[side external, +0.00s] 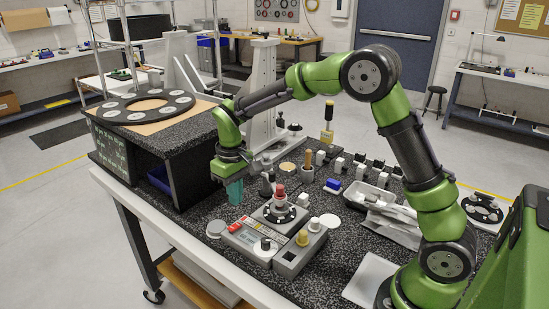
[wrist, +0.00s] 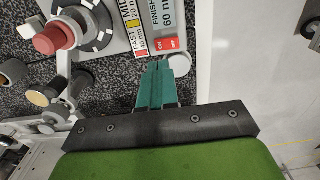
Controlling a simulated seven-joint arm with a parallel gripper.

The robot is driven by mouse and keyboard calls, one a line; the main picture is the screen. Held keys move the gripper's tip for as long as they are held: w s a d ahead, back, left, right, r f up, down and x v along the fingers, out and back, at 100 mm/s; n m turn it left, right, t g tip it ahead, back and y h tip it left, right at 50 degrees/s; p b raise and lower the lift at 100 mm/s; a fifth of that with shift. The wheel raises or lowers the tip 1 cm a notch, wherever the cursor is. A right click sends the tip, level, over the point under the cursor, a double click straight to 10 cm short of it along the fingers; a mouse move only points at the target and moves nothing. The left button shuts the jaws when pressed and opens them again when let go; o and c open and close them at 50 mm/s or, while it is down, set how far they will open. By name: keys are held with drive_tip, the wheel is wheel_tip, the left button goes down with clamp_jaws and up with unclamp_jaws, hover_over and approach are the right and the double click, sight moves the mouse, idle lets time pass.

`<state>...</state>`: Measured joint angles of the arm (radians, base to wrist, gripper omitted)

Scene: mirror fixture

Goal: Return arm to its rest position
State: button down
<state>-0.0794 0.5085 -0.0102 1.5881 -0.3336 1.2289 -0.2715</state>
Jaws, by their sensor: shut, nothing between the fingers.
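My green arm arches over the speckled bench from the right side of the side view. My gripper (side external: 235,191) points down at the left of the fixture, its teal fingers shut and empty. In the wrist view my gripper (wrist: 162,68) shows its two fingers together near the fixture's labelled edge. The grey mirror fixture (side external: 289,265) stands on the bench with a red knob (side external: 280,192) on its round dial. The red knob also shows in the wrist view (wrist: 54,38). The fingers appear apart from the fixture, though their exact height is unclear.
A raised black stand (side external: 185,134) with a ring plate (side external: 146,107) is at the left. A white upright (side external: 263,90) stands behind my gripper. Several small blocks, a tray (side external: 366,196) and clear bags (side external: 393,228) lie right of the fixture. A brass knob (side external: 302,237) rises on the fixture's front.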

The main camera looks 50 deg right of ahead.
drive_tip(key=shift+f, duration=0.2)
drive_tip(key=s+r+m+t+y, duration=0.1)
drive_tip(key=s+r+m+t, duration=0.1)
drive_tip(key=s+r, duration=0.5)
drive_tip(key=s+r+m+t+y, duration=0.1)
drive_tip(key=s+r+t, duration=0.4)
drive_tip(key=s, duration=1)
drive_tip(key=shift+r+m, duration=0.5)
drive_tip(key=shift+r, duration=0.35)
